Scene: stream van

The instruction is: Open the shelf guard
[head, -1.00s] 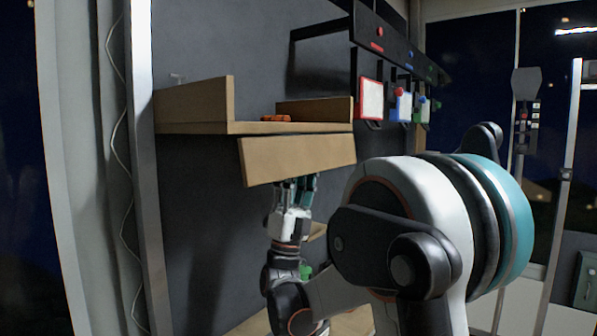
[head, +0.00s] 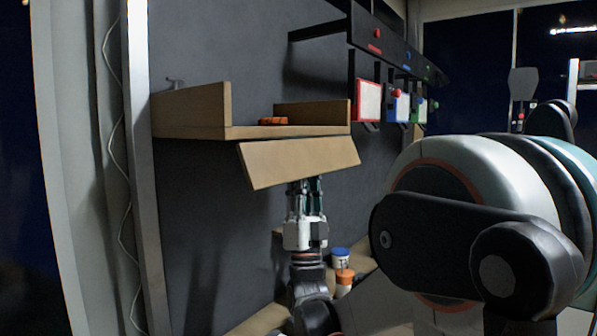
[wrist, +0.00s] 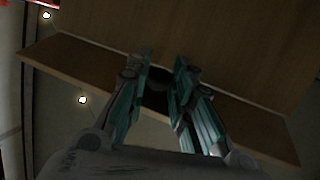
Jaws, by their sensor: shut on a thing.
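The shelf guard (head: 300,163) is a light wooden board at the front of the wooden shelf (head: 190,131). It hangs tilted below the shelf's front edge, its lower edge swung outward. My gripper (head: 305,184) is below the guard, pointing up, with its fingertips at the guard's lower edge. The exact contact is partly hidden by the fingers.
An orange object (head: 272,121) lies on the shelf. A black rack with red, blue and green framed cards (head: 368,100) stands right of the shelf. Blue-and-white (head: 340,258) and orange-and-white (head: 344,279) containers stand on a lower shelf beside my arm.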

